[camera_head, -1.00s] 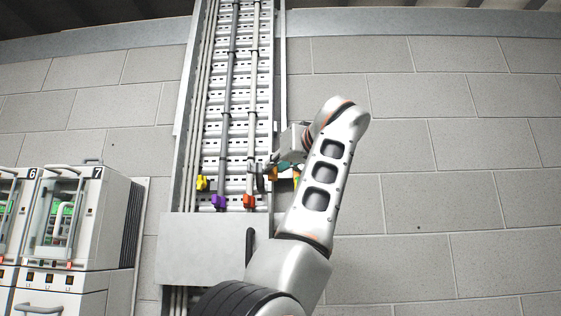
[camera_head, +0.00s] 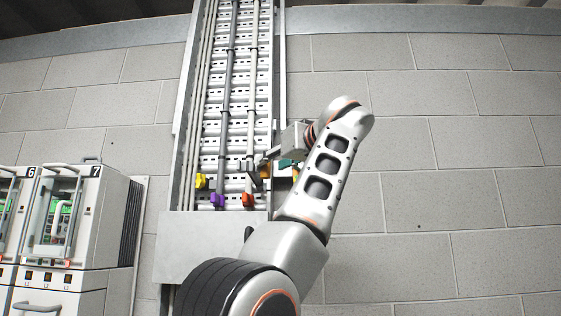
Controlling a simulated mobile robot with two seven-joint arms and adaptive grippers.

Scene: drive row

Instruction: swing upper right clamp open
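A tall metal cable ladder (camera_head: 183,130) runs up the wall with grey cables along it. Coloured pieces sit near its lower end: yellow (camera_head: 202,181), purple (camera_head: 217,200), red (camera_head: 247,199) and orange (camera_head: 265,171). A teal piece (camera_head: 287,163) shows beside my wrist. Small dark bands cross the cables higher up; I cannot tell which part is the upper right clamp. My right gripper is not in view.
A grey cover plate (camera_head: 200,245) closes the ladder's foot. Drive cabinets numbered 6 and 7 (camera_head: 90,215) stand at the left. The block wall (camera_head: 450,180) to the right is bare and free. My own arm hides the area right of the ladder's foot.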

